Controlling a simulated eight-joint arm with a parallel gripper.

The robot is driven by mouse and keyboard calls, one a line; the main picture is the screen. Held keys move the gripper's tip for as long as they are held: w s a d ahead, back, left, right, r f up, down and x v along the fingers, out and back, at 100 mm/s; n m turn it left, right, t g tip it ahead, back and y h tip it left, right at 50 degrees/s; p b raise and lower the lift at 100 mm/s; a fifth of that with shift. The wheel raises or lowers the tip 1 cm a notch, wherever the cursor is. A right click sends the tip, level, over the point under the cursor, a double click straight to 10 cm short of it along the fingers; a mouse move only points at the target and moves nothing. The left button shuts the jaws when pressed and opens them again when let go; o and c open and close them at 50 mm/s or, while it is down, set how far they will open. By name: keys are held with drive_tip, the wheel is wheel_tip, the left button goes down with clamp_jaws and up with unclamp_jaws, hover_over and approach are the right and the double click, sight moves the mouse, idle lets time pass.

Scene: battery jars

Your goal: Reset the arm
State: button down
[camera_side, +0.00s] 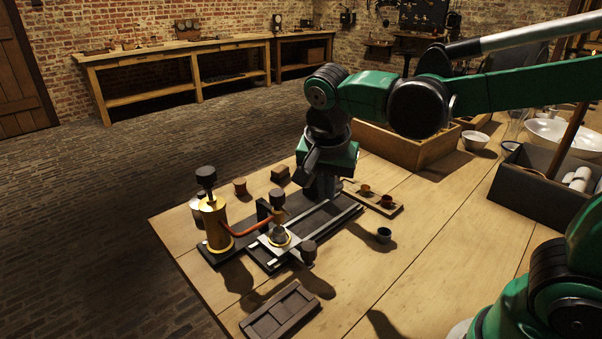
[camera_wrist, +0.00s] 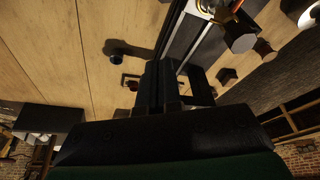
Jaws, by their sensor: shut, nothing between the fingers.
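My gripper (camera_side: 324,190) points down over the table, at the back end of the dark rail base (camera_side: 335,216) in the side view. In the wrist view its dark fingers (camera_wrist: 162,72) are together with nothing between them. A brass cylinder with a black knob (camera_side: 214,222) stands on the left of the apparatus, joined by a red tube (camera_side: 250,229) to a fitting on the metal slide. The exact gap between the fingertips and the rail is hidden.
A small wooden tray with cups (camera_side: 384,201) lies just right of my gripper. A dark cup (camera_side: 384,235) stands alone nearer the front. An empty dark compartment tray (camera_side: 281,312) lies at the front edge. A wooden crate (camera_side: 400,150) is behind.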

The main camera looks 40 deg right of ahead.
drive_tip(key=s+n+t+y, duration=0.1)
drive_tip(key=n, duration=0.3)
drive_tip(key=s+n+t+y, duration=0.1)
drive_tip(key=n+t, duration=0.1)
drive_tip(key=n, duration=0.2)
drive_tip(key=s+f+n+t, duration=0.1)
drive_tip(key=n+t, duration=0.1)
drive_tip(key=n, duration=0.2)
drive_tip(key=shift+s+d+y, duration=0.3)
drive_tip(key=shift+s+y, duration=0.1)
drive_tip(key=c, duration=1.5)
unclamp_jaws()
